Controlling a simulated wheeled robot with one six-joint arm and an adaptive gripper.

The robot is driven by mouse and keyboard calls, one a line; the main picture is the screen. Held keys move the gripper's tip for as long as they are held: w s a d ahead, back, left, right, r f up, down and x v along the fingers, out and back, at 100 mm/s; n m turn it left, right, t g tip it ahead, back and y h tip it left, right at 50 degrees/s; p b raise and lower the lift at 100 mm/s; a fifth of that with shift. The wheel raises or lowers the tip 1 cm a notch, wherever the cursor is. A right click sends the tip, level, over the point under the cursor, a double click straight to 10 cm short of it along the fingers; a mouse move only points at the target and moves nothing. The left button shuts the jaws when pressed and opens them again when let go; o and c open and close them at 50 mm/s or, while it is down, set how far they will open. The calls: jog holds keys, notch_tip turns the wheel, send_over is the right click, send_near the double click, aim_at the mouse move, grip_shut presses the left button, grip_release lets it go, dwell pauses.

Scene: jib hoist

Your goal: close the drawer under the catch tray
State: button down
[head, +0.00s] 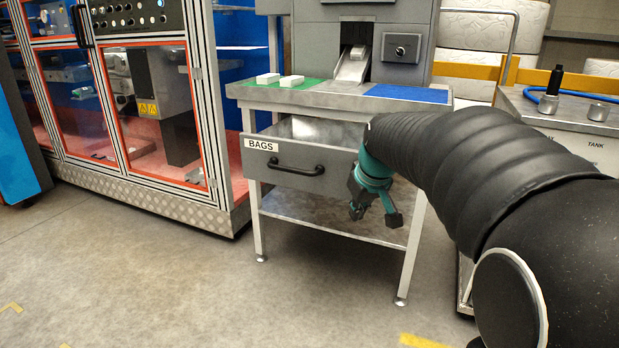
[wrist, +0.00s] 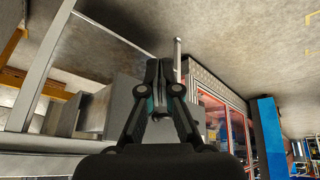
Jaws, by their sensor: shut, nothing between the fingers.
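The grey drawer (head: 285,172), labelled BAGS, sits under the table top (head: 325,99) below a metal chute. It is pulled out; part of its inside shows behind the front panel. Its black bar handle (head: 296,166) is on the front. My gripper (head: 375,216) is to the right of the handle and lower, in front of the table's right part, pointing down. No contact with the drawer is visible. In the wrist view my gripper (wrist: 158,72) is shut and empty. My arm hides the drawer's right end in the head view.
A lower shelf (head: 330,216) spans the table legs. White blocks (head: 280,80) lie on the green area of the top. A glazed machine cabinet (head: 150,120) stands left, a metal cart (head: 575,120) right. The floor in front is clear.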

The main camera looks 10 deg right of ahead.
jog(key=w+d+r+n+t, duration=0.1)
jog(key=w+r+n+t, duration=0.1)
jog(key=w+r+n, duration=0.55)
send_near(343, 184)
jog(key=s+f+x, duration=0.1)
jog(key=x, duration=0.3)
jog(key=shift+w+p, duration=0.4)
jog(key=shift+w, duration=0.4)
